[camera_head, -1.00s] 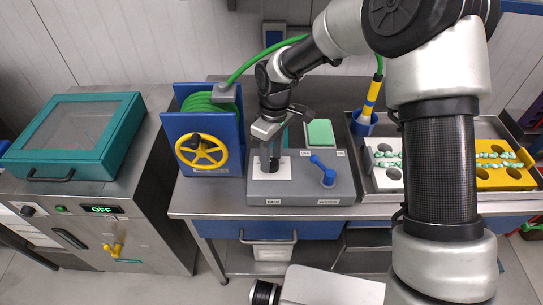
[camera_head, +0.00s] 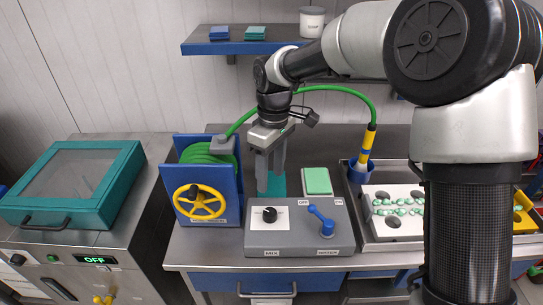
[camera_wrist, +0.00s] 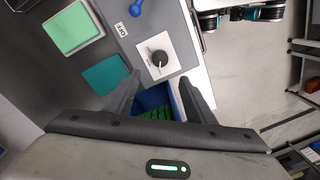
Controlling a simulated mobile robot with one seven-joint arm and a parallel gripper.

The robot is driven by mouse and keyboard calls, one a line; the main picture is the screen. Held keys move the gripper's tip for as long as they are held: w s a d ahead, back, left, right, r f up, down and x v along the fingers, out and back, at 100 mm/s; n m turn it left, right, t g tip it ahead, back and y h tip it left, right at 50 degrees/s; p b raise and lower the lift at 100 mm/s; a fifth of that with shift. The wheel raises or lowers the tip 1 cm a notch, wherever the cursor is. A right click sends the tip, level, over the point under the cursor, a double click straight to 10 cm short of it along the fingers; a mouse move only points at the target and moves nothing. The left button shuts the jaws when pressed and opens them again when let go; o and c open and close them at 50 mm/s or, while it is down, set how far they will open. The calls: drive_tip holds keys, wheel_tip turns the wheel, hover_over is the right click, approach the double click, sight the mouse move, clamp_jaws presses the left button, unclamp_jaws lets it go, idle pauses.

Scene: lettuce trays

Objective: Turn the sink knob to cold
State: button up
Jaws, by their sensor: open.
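The black sink knob (camera_head: 269,214) sits on a white plate on the grey control box (camera_head: 300,235) labelled MIX and WATER. My gripper (camera_head: 268,185) is open and empty, pointing down above and behind the knob, apart from it. The wrist view shows the same knob (camera_wrist: 159,58), with a light pointer line, beyond my open fingertips (camera_wrist: 160,85). A blue lever (camera_head: 322,222) stands on the right part of the box, and its end also shows at the top of the wrist view (camera_wrist: 136,8).
A blue hose reel with a yellow wheel (camera_head: 199,202) stands left of the box. A green sponge-like block (camera_head: 317,181) lies behind it. A metal tray (camera_head: 372,231) with a white seedling board is at right. A teal-lidded machine (camera_head: 75,185) stands far left.

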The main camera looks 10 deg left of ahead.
wheel_tip(320, 180, up, 5)
drive_tip(key=shift+w, duration=0.15)
idle(0.3)
drive_tip(key=s+d+r+m+t+p, duration=0.1)
drive_tip(key=s+d+r+m+t, duration=0.15)
drive_tip(key=d+r, duration=0.45)
drive_tip(key=s+d+r+m+t+p, duration=0.1)
drive_tip(key=s+d+r+m, duration=0.3)
drive_tip(key=d, duration=0.5)
drive_tip(key=s+d+r+m+t+p, duration=0.1)
drive_tip(key=s+d+r+m+t, duration=0.1)
drive_tip(key=s+d+m, duration=0.5)
drive_tip(key=s+d+t, duration=0.1)
drive_tip(key=s+d, duration=0.3)
drive_tip(key=s, duration=0.1)
drive_tip(key=shift+s+m+p, duration=0.25)
drive_tip(key=shift+m+p, duration=0.05)
drive_tip(key=shift+m, duration=0.05)
drive_tip(key=shift+d, duration=0.1)
